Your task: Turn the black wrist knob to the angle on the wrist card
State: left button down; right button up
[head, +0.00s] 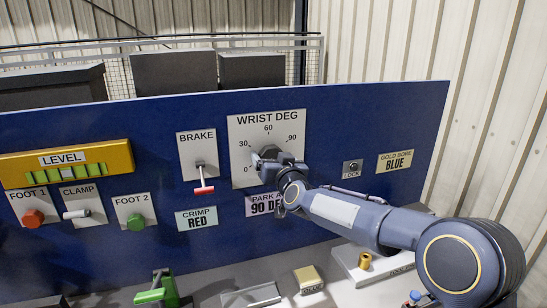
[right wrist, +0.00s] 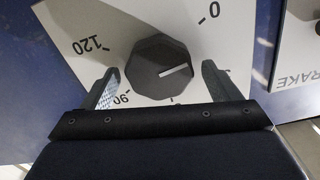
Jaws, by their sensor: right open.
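The black wrist knob (right wrist: 152,62) sits on the white WRIST DEG dial plate (head: 240,130). In the right wrist view its white pointer line aims right and slightly up, toward the side below the 0; the mark there is hidden by a finger. My right gripper (right wrist: 160,72) is open, one finger on each side of the knob, with small gaps visible. In the head view my right gripper (head: 268,160) hides most of the knob. A card (head: 263,205) under the dial reads "PARK A…" and "90 DE…", partly covered by my arm. My left gripper is not in view.
The blue panel (head: 350,125) also carries a BRAKE lever (head: 203,178) left of the dial, a LOCK fitting (head: 353,168) to the right, and a CRIMP RED card (head: 197,219). A green object (head: 155,290) and a brass piece (head: 365,261) are on the bench below.

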jog(key=c, duration=1)
